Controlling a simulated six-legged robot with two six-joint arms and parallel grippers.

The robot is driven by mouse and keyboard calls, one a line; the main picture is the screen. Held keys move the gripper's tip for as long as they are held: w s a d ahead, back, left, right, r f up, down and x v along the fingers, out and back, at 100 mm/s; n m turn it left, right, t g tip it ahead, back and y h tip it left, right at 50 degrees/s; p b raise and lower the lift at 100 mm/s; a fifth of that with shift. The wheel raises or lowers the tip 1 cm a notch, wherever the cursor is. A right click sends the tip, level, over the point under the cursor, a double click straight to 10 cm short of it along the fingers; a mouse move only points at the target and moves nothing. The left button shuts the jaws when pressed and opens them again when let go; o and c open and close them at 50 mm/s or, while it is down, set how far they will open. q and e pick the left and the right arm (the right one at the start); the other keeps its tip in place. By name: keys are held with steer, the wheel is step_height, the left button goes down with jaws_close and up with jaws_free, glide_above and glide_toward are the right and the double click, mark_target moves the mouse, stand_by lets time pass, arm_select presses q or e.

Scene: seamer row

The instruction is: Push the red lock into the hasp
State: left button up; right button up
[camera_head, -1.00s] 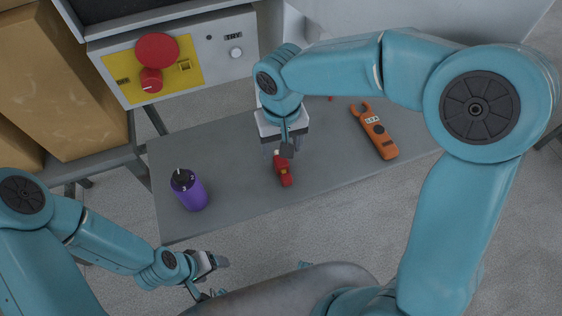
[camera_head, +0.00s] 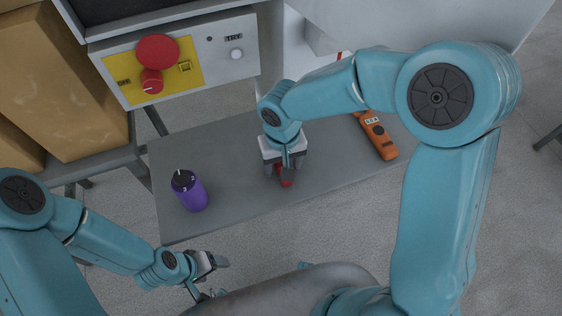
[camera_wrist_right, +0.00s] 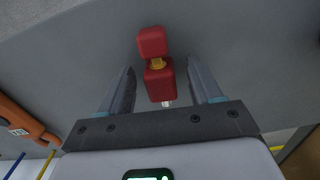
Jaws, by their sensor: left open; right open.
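The red lock (camera_head: 285,182) lies on the grey bench, mostly hidden under my right gripper in the head view. In the right wrist view the red lock (camera_wrist_right: 158,82) shows two red parts with a yellow piece between them and a pale metal end. My right gripper (camera_wrist_right: 161,75) is open, with one finger on each side of the lock and gaps to both. My left gripper (camera_head: 211,278) is open and empty, off the bench's front edge.
A purple bottle (camera_head: 190,192) stands on the left of the bench (camera_head: 235,200). An orange clamp meter (camera_head: 378,136) lies to the right, partly behind my right arm. Cardboard boxes (camera_head: 80,90) stand at the far left.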

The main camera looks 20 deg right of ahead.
mark_target(282, 164)
steer(key=c, duration=1)
steer(key=shift+r, duration=0.2)
step_height(282, 164, up, 20)
steer(key=p, duration=0.1)
steer(key=shift+f, duration=0.15)
